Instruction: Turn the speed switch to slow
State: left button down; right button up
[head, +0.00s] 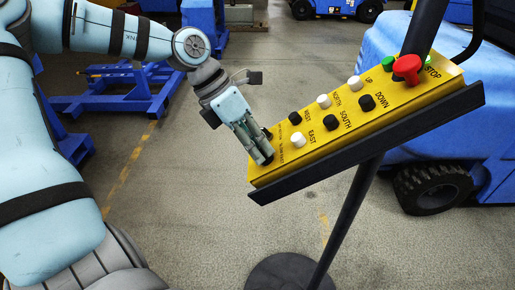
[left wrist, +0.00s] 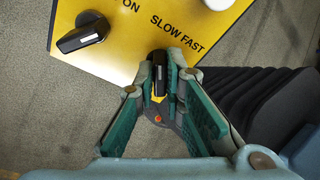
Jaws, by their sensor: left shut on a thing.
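The yellow control panel (head: 345,122) is tilted on a dark stand. The speed switch (left wrist: 159,72) is a black knob with a pale line, near the panel's edge in the left wrist view. The "SLOW FAST" lettering (left wrist: 178,34) is above it. The pale line runs nearly straight up the picture; I cannot tell which word it points to. My left gripper (left wrist: 160,85) is shut on this knob, one finger on each side. In the head view my left gripper (head: 262,156) is at the panel's lower left end and hides the knob. My right gripper is not in view.
A second black knob (left wrist: 82,35) by "ON" is close to the left finger. White and black buttons and a red stop button (head: 407,68) line the panel. The stand's pole (head: 346,222) is below. A blue vehicle (head: 400,120) is behind; open floor lies left.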

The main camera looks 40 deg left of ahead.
pick_arm(q)
jog(key=shift+n, duration=0.6)
jog(key=c, duration=1.7)
grip_release()
jog(key=shift+a, duration=0.1)
jog(key=shift+a+r, duration=0.15)
jog(key=shift+r, duration=0.2)
jog(key=v, duration=1.1)
jog(key=shift+s+a, duration=0.1)
jog(key=shift+a, duration=0.1)
